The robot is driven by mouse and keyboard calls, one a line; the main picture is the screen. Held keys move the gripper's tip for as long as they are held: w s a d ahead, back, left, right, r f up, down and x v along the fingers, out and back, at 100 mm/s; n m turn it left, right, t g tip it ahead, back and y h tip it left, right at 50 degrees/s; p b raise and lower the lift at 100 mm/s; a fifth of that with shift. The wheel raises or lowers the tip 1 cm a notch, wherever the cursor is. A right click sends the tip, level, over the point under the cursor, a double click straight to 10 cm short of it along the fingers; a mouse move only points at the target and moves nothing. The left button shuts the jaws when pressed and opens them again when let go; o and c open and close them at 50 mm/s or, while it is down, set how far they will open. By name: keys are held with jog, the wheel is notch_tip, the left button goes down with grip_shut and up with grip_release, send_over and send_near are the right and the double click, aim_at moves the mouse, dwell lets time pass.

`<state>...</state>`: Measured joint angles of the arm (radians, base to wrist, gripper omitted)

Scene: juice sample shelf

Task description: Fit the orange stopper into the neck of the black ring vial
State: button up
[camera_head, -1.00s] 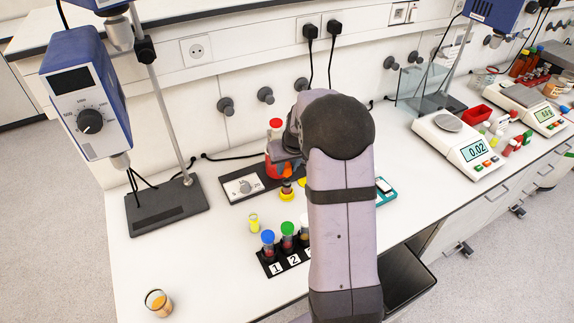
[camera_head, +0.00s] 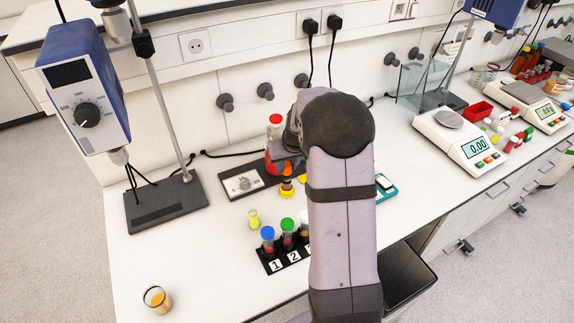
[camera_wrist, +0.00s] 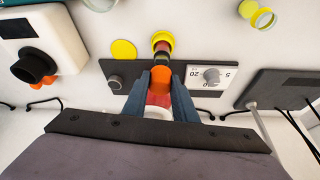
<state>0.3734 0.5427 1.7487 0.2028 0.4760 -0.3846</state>
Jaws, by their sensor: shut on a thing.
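My gripper (camera_wrist: 160,84) shows in the wrist view with its two blue-grey fingers closed around the orange stopper (camera_wrist: 160,75). Just beyond the stopper stands a small vial (camera_wrist: 163,44) with dark reddish contents and yellow at its far end. The stopper and vial overlap in this view, and I cannot tell whether they touch. In the head view, the small vial (camera_head: 287,187) stands in front of the dark plate, with a dark band and yellow at its foot.
A black rack (camera_head: 274,267) holds capped vials in front. A stirrer stand (camera_head: 165,205) is at back left; scales (camera_head: 462,140) stand right.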

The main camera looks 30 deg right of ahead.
aim_at(289, 167)
jog(key=shift+f+b, duration=1.15)
jog(key=shift+f, duration=0.15)
dwell(0.8)
jog(key=shift+s+f, duration=0.2)
dwell(0.4)
jog(key=o, duration=1.1)
jog(key=shift+w+f, duration=0.1)
jog(key=shift+w, duration=0.05)
jog(key=shift+r, duration=0.2)
jog(key=b+v, duration=0.2)
jog(key=v, duration=0.3)
jog(key=shift+r, duration=0.35)
jog(key=shift+s+r+b, duration=0.3)
jog(key=shift+s+r, duration=0.15)
jog(key=shift+r, duration=0.15)
